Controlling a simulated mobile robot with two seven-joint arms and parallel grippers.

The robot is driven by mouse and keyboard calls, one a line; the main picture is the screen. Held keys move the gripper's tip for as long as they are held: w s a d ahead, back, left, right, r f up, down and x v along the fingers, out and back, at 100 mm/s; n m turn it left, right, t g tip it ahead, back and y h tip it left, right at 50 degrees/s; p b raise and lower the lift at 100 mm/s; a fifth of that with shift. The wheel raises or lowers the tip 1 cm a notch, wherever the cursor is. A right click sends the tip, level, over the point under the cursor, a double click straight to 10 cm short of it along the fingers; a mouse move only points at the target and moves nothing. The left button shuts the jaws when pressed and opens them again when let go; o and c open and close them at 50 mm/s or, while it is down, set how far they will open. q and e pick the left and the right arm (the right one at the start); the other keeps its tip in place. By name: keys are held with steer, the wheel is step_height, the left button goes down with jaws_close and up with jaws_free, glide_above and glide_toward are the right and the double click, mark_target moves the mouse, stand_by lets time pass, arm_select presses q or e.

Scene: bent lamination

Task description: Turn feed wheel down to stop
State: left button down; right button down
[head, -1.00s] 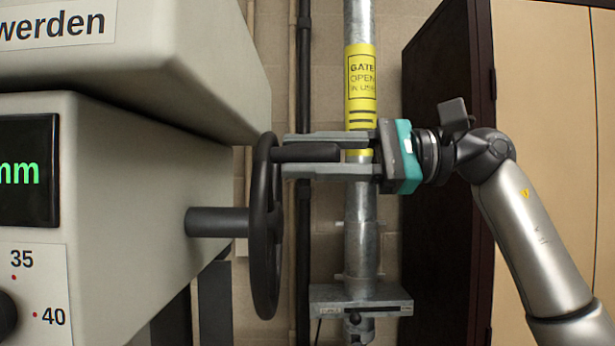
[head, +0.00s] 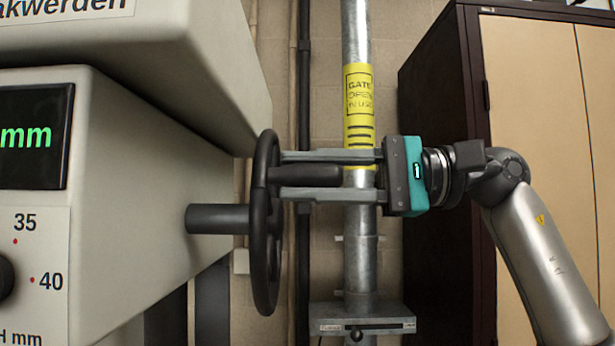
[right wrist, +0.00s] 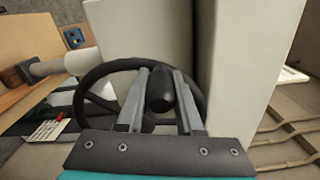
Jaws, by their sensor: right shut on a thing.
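The black feed wheel (head: 262,222) stands edge-on in the head view, on a dark shaft (head: 216,219) from the side of the grey machine. Its black handle (head: 308,177) sticks out to the right from the upper part of the rim. My right gripper (head: 284,174) comes from the right and is shut on this handle, one finger above and one below. In the right wrist view the wheel rim (right wrist: 95,74) shows as an arc, with the handle (right wrist: 160,90) between the fingers. My left gripper is not in view.
The grey machine (head: 150,170) fills the left, with a display (head: 35,137) and a dial scale. Behind the gripper stands a metal post (head: 360,270) with a yellow label (head: 359,110). A dark cabinet (head: 440,255) with tan doors is at the right.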

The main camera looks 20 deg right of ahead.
steer(key=shift+a+f, duration=0.1)
steer(key=shift+f, duration=0.25)
steer(key=c, duration=1)
jaws_free()
steer(key=o, duration=0.4)
steer(key=shift+r, duration=0.1)
steer(key=v, duration=1.5)
steer(key=shift+s+r+b, duration=0.1)
steer(key=shift+b, duration=0.3)
